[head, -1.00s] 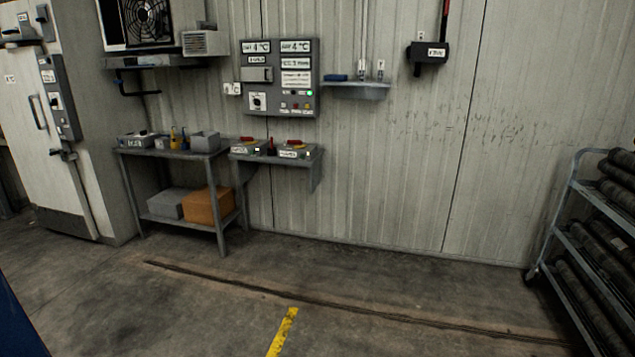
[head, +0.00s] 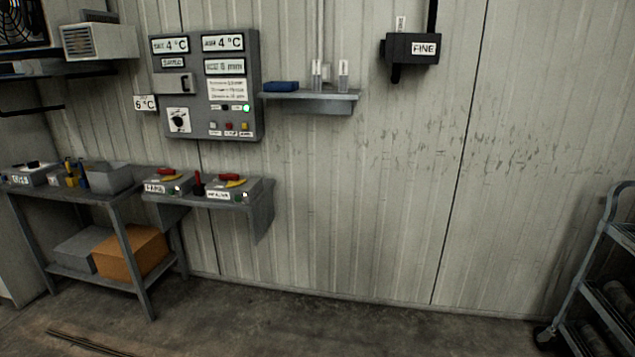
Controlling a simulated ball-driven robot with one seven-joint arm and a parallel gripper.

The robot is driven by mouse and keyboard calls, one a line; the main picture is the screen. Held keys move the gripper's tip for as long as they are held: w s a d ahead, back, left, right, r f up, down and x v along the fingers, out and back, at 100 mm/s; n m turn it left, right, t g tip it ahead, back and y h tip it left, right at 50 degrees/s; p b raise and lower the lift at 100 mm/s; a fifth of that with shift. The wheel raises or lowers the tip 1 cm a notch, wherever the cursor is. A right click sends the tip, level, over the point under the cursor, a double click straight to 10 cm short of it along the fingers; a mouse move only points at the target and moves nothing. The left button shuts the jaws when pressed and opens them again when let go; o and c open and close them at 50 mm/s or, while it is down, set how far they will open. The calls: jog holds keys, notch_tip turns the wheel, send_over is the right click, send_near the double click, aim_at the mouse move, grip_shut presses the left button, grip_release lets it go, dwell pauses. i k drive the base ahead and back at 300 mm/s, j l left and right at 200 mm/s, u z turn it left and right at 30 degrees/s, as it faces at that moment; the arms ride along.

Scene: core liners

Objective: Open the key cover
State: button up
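A grey control panel (head: 205,85) hangs on the ribbed wall, left of the middle. On its left side is a small closed grey flap with a dark handle (head: 174,84), under a small label too blurred to read; it looks like a cover, but I cannot tell if it is the key cover. Below it is a dark rotary knob (head: 179,120) on a white plate. Small coloured buttons and a lit green lamp (head: 246,108) sit at the panel's lower right. My gripper is not in view.
A wall shelf with two grey boxes (head: 231,195) juts out below the panel. A metal table (head: 105,198) stands left of it. A small shelf (head: 312,97) is right of the panel. A cart (head: 605,235) stands far right. The floor (head: 330,335) between is clear.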

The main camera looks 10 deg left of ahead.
aim_at(170, 84)
jog(key=i+j+u, duration=0.1)
jog(key=i+u, duration=0.6)
jog(key=i+l+u, duration=0.2)
jog(key=i+u, duration=0.15)
jog(key=i+j+u, duration=0.1)
jog(key=i, duration=0.4)
jog(key=i+j+u, duration=0.1)
jog(key=i, duration=0.35)
